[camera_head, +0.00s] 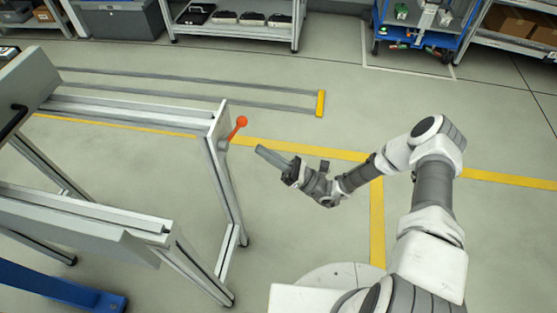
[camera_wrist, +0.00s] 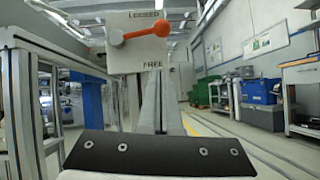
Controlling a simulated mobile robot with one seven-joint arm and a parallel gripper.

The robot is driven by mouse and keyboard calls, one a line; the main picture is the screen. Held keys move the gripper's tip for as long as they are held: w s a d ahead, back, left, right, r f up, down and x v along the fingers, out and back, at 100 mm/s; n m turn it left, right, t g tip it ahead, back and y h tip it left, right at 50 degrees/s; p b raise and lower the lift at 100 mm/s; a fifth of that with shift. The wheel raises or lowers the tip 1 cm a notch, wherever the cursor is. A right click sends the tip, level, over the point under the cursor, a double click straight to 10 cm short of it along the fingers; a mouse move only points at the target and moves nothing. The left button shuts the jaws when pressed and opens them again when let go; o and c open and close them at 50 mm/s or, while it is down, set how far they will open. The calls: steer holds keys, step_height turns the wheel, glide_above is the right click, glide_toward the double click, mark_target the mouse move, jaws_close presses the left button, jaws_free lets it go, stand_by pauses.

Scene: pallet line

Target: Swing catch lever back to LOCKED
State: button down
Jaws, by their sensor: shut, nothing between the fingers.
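The catch lever (camera_head: 238,127) is an orange rod with a ball knob, mounted on the end post of the aluminium frame. In the wrist view the lever (camera_wrist: 139,33) points right and slightly up from its pivot. It lies across a white plate (camera_wrist: 137,57) marked LOCKED at the top and FREE below. The knob sits between the two words. My gripper (camera_head: 260,150) is shut and empty, a little right of and below the knob in the head view. In the wrist view its fingers (camera_wrist: 159,80) reach up below the lever, with no clear contact.
The aluminium frame (camera_head: 140,108) stands at the left. Yellow floor lines (camera_head: 300,149) run past it. A shelf with black trays (camera_head: 235,30) and a blue cart (camera_head: 425,32) stand at the back. The floor around my arm is clear.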

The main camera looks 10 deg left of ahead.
steer(key=w+a+r, duration=0.1)
steer(key=a+r, duration=0.2)
steer(key=r, duration=0.2)
steer(key=shift+r+b, duration=0.2)
steer(key=shift+b, duration=0.15)
steer(key=shift+w+r+n+g, duration=0.25)
steer(key=shift+r+n+g, duration=0.15)
steer(key=shift+n+g, duration=0.55)
step_height(320, 180, up, 10)
steer(key=n+g+h+p, duration=0.7)
steer(key=n+g, duration=0.5)
steer(key=n, duration=1.3)
glide_above(234, 134)
steer(key=d, duration=0.3)
steer(key=shift+s+d+r+h+b, duration=0.1)
steer(key=shift+d+r+h+b, duration=0.05)
steer(key=shift+h+b, duration=0.2)
